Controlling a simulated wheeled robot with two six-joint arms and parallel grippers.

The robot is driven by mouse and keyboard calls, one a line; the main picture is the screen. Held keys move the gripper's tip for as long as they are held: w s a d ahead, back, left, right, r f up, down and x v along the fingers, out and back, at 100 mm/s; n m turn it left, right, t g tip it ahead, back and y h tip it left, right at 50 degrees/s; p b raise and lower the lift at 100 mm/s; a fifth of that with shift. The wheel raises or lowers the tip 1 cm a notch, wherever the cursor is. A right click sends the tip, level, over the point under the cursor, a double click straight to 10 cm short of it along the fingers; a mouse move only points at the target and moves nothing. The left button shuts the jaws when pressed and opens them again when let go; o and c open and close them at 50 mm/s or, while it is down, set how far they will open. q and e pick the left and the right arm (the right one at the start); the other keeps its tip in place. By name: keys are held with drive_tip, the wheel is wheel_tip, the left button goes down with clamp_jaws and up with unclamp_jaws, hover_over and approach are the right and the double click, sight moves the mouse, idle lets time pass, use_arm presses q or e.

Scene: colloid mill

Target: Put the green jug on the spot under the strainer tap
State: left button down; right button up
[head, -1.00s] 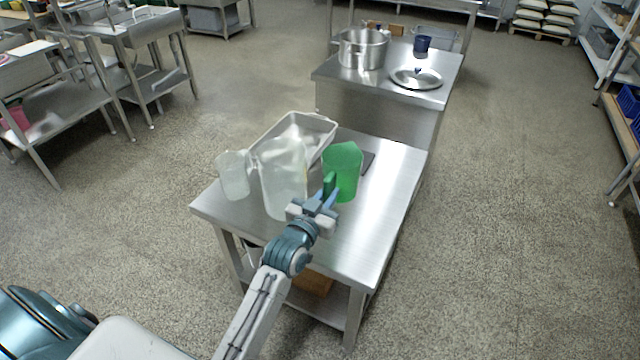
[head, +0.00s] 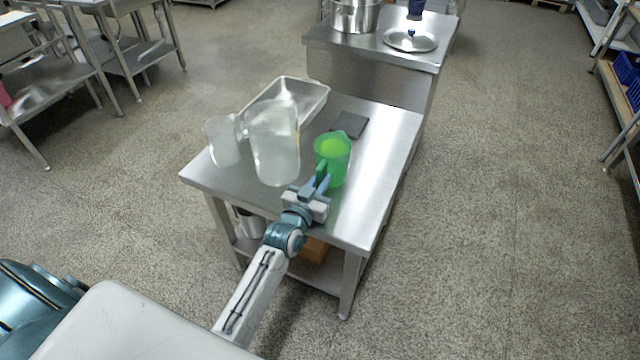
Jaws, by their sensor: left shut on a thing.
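The green jug (head: 333,154) is at the right part of the near steel table (head: 383,150), upright. My left gripper (head: 322,178) is shut on the green jug at its handle, on the jug's near side. I cannot tell whether the jug's base touches the table. No strainer tap can be made out in this view. My right gripper is not in view.
A large clear jug (head: 272,145) and a smaller clear jug (head: 222,141) stand left of the green jug. A steel tray (head: 313,97) and a dark flat square (head: 349,124) lie behind. A second table holds a pot (head: 354,14) and a lid (head: 410,40). Floor at right is clear.

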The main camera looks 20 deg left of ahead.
use_arm(q)
drive_tip(key=shift+f, duration=0.1)
drive_tip(key=c, duration=1.8)
unclamp_jaws()
drive_tip(key=shift+f, duration=0.15)
drive_tip(key=shift+c, duration=0.2)
drive_tip(key=o, duration=0.4)
drive_tip(key=shift+o, duration=0.2)
drive_tip(key=shift+s+r, duration=0.1)
drive_tip(key=shift+r, duration=0.15)
drive_tip(key=s, duration=1.2)
drive_tip(key=shift+a, duration=0.15)
